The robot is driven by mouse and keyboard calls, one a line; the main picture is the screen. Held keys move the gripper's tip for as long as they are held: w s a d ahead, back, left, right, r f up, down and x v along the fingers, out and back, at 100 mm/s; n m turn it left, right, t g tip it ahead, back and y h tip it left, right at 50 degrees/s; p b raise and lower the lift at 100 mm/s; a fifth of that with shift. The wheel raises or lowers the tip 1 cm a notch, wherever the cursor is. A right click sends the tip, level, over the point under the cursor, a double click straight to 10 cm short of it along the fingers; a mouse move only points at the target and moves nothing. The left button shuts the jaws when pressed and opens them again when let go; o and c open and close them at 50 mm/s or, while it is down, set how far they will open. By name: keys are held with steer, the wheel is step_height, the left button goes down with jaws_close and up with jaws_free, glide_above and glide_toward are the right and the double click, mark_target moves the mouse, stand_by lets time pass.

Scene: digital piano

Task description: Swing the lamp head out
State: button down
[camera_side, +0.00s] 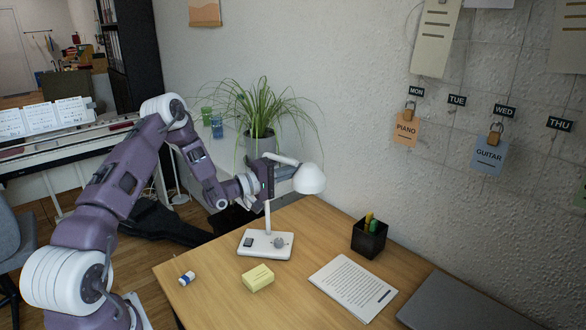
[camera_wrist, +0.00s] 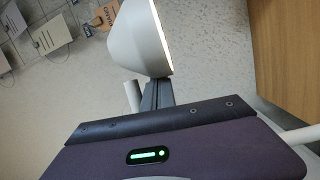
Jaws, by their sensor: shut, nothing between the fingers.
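The white desk lamp stands on the wooden desk in the side view, with its flat base (camera_side: 265,244), a thin upright post (camera_side: 268,218) and a dome-shaped lamp head (camera_side: 309,179) at the top right. My gripper (camera_side: 287,172) is shut and empty, right beside the lamp head on its left. In the wrist view the lamp head (camera_wrist: 140,40) fills the top middle, just past my dark fingers (camera_wrist: 152,95). I cannot tell whether the fingers touch it. Part of the lamp arm is hidden behind my gripper.
On the desk (camera_side: 215,267) are a yellow block (camera_side: 257,278), a small blue-and-white item (camera_side: 187,278), a black pen cup (camera_side: 369,237), a printed sheet (camera_side: 353,287) and a grey flat panel (camera_side: 460,303). A potted plant (camera_side: 258,145) stands behind my gripper. The wall lies behind the desk.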

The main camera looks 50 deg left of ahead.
steer(key=shift+s+h, duration=0.2)
steer(key=shift+h, duration=0.1)
steer(key=s+a+m+g+h, duration=0.1)
steer(key=s+m+g+h, duration=0.8)
steer(key=s+m+h, duration=0.1)
steer(key=shift+a+h, duration=0.15)
steer(key=shift+h, duration=0.75)
stand_by(0.5)
steer(key=shift+s+a, duration=0.1)
steer(key=shift+a, duration=0.05)
